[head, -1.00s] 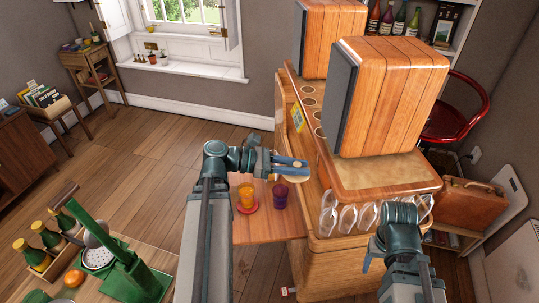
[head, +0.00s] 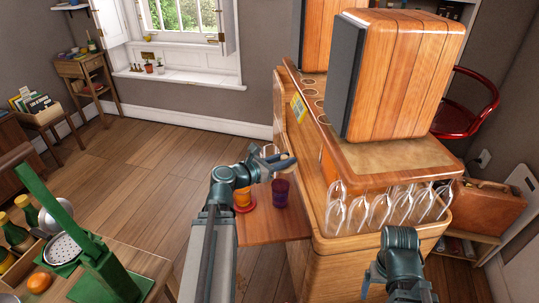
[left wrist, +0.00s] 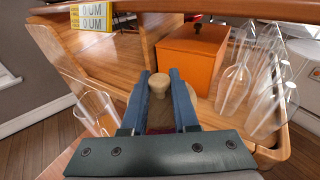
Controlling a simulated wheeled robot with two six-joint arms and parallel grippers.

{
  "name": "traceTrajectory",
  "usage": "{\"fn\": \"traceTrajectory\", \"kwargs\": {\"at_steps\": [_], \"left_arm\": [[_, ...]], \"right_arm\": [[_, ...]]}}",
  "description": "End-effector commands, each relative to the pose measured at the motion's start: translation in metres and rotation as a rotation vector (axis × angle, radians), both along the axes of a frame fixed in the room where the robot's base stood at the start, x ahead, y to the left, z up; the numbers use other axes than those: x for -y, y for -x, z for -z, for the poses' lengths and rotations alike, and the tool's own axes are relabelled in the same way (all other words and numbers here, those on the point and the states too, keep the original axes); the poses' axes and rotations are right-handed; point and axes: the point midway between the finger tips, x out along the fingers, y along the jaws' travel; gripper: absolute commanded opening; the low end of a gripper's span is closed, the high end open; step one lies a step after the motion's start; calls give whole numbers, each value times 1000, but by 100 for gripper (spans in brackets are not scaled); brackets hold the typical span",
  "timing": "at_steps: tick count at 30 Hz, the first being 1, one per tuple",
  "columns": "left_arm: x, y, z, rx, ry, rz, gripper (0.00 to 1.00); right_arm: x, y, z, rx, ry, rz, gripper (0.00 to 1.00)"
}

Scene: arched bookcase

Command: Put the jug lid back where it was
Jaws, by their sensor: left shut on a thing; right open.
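The lid, a small pale beige piece with a round knob, is held between my left gripper's (head: 275,160) blue fingers. In the left wrist view the lid (left wrist: 158,85) shows between the fingertips. That gripper is in the air at the left side of the wooden bar cabinet (head: 300,165), above a low wooden leaf (head: 262,228). I cannot make out a jug for certain. A clear glass vessel (left wrist: 95,108) shows left of the fingers in the left wrist view. My right gripper (head: 369,282) is low in front of the cabinet, mostly hidden by its arm, with no object seen in it.
An orange cup (head: 243,197) and a purple cup (head: 280,193) stand on the leaf just below my left gripper. An orange box (left wrist: 190,55) stands inside the cabinet. The floor (head: 130,170) at left is open.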

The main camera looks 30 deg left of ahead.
Motion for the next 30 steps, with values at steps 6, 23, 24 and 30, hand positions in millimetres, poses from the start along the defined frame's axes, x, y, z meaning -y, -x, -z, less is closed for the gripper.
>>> {"fn": "traceTrajectory", "kwargs": {"at_steps": [6, 23, 24, 30], "left_arm": [[-17, -17, 2, 0, 0, -1, 0], [-112, -106, 15, 1, 0, -1, 0], [-115, -108, 15, 1, 0, -1, 0], [-115, -108, 16, 1, -1, 0, 0]], "right_arm": [[0, 0, 2, 0, 0, 0, 87], [0, 0, 15, 0, 0, 0, 87], [0, 0, 15, 0, 0, 0, 87], [0, 0, 16, 0, 0, 0, 87]]}}
